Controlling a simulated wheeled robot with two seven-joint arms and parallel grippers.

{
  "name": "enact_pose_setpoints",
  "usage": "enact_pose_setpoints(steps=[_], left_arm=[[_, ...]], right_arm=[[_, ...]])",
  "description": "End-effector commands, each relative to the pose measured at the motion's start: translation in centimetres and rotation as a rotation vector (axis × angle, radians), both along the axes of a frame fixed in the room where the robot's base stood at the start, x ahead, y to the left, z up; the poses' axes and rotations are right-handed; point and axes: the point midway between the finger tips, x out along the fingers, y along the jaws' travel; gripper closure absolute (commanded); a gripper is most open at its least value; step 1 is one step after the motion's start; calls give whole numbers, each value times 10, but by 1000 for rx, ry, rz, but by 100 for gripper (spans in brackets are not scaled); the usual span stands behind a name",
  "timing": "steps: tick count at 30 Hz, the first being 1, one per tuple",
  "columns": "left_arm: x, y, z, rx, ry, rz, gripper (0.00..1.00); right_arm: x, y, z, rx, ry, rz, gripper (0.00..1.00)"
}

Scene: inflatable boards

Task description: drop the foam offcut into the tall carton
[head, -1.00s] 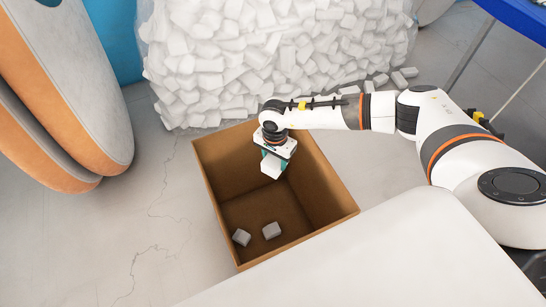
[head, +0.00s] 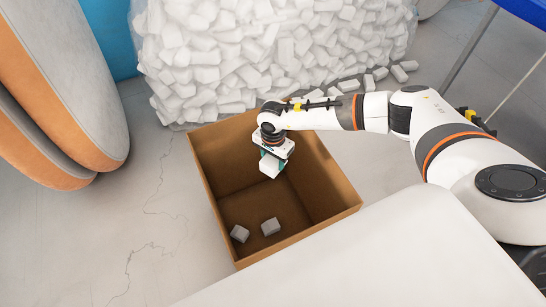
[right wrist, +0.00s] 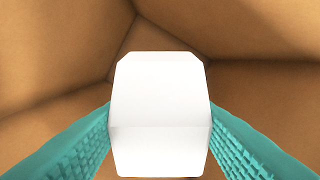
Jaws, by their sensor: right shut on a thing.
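The foam offcut is a white block (head: 270,168) with bevelled corners. My right gripper (head: 272,158) is shut on it and points down over the open tall carton. In the right wrist view the foam offcut (right wrist: 160,110) sits between the two teal fingers, with brown carton walls around and behind it. The tall carton (head: 335,187) is brown, open at the top, and stands on the floor. Two grey-white foam pieces lie on its bottom, one at the left (head: 239,233) and one beside it (head: 271,227). My left gripper is out of view.
A large clear bag of white foam pieces (head: 270,60) stands behind the carton, with several loose pieces on the floor to its right. A white surface (head: 370,255) is in front. Orange-and-grey boards (head: 75,95) lean at left.

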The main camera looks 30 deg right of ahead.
Motion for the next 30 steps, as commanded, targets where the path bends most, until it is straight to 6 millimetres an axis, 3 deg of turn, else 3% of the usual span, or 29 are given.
enact_pose_setpoints(steps=[1,6,17,30], left_arm=[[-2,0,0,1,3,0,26],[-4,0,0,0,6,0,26],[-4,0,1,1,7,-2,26],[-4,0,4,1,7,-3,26]], right_arm=[[0,0,0,0,0,0,49],[0,0,0,0,0,0,26],[1,0,8,1,-2,0,26],[1,0,93,1,-4,1,26]])
